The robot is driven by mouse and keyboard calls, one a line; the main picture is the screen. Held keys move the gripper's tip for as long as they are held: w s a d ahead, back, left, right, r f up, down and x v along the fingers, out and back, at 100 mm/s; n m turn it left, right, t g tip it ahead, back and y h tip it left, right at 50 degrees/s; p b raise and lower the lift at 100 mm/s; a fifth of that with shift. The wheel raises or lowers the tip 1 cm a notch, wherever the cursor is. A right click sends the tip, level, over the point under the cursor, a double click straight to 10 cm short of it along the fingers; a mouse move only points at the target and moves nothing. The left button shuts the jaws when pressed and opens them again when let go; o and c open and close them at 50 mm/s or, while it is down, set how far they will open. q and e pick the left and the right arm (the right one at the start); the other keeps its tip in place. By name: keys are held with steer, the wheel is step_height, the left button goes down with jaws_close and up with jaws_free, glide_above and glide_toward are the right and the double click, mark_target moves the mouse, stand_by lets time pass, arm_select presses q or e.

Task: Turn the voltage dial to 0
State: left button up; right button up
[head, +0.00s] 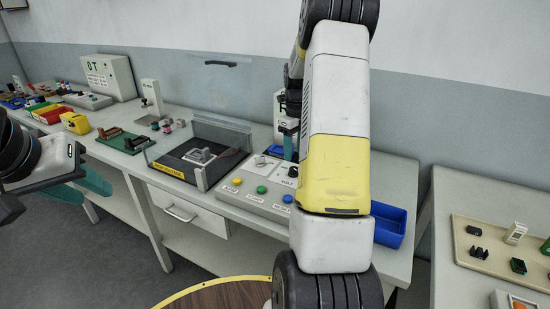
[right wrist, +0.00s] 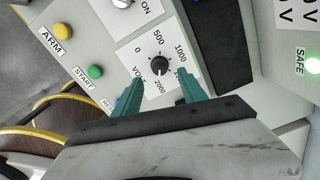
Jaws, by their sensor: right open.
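The voltage dial (right wrist: 160,66) is a small black knob on a white plate in the right wrist view. In the head view the dial (head: 292,172) shows beside my right arm. My right gripper (right wrist: 160,84) is open, its teal fingertips apart just below the dial in the wrist view, with nothing between them. The fingers partly cover the VOLT label. My left gripper (head: 78,186) is at the far left, away from the panel; its opening is unclear.
The panel also has a yellow ARM button (right wrist: 63,32), a green START button (right wrist: 95,71) and a blue button (head: 287,199). A lit green SAFE lamp (right wrist: 313,66) is at the right. A walled test fixture (head: 200,150) and blue bin (head: 388,224) flank the panel.

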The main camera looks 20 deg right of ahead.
mark_target(294, 168)
step_height(294, 168, down, 6)
steer(key=shift+f, duration=0.15)
steer(key=shift+c, duration=0.2)
jaws_close()
